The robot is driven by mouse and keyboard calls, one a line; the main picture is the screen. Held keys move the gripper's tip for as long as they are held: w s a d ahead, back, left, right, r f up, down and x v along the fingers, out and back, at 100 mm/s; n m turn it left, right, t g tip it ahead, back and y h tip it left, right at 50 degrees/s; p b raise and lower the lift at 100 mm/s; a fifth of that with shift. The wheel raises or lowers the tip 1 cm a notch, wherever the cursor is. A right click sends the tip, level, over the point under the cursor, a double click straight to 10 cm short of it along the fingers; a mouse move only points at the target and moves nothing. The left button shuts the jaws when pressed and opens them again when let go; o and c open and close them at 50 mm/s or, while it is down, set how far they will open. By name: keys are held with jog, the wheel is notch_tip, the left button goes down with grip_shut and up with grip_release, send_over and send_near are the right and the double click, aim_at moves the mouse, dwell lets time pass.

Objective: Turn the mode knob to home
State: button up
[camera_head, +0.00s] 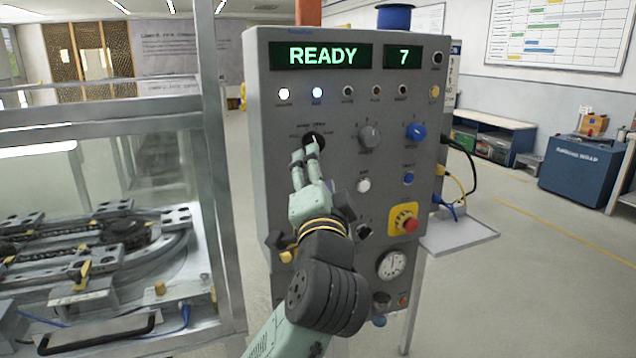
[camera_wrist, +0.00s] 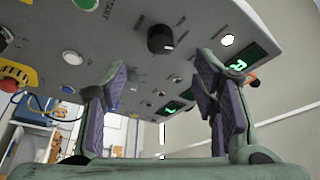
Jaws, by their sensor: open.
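The mode knob, a black round knob (camera_head: 314,140), is on the upper left of the grey control panel (camera_head: 262,170), with small labels around it too fine to read surely. My gripper (camera_head: 305,150) is at the knob, its fingers partly covering it from below. In the wrist view the black knob (camera_wrist: 160,40) shows a short white pointer mark on its edge. There my gripper (camera_wrist: 162,68) is open, and the knob appears beyond the gap between the padded fingertips. The fingers look apart from it, and nothing is held.
A grey knob (camera_head: 370,136) and a blue knob (camera_head: 416,132) sit right of the mode knob. Below are a white button (camera_head: 363,186), a red emergency stop (camera_head: 410,225) and a gauge (camera_head: 392,264). The display (camera_head: 322,55) reads READY. A glazed metal frame (camera_head: 212,180) stands close on the left.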

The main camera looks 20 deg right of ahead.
jog(key=v, duration=0.2)
jog(key=shift+s+a+f, duration=0.1)
jog(key=shift+s+a, duration=0.05)
jog(key=shift+s, duration=0.15)
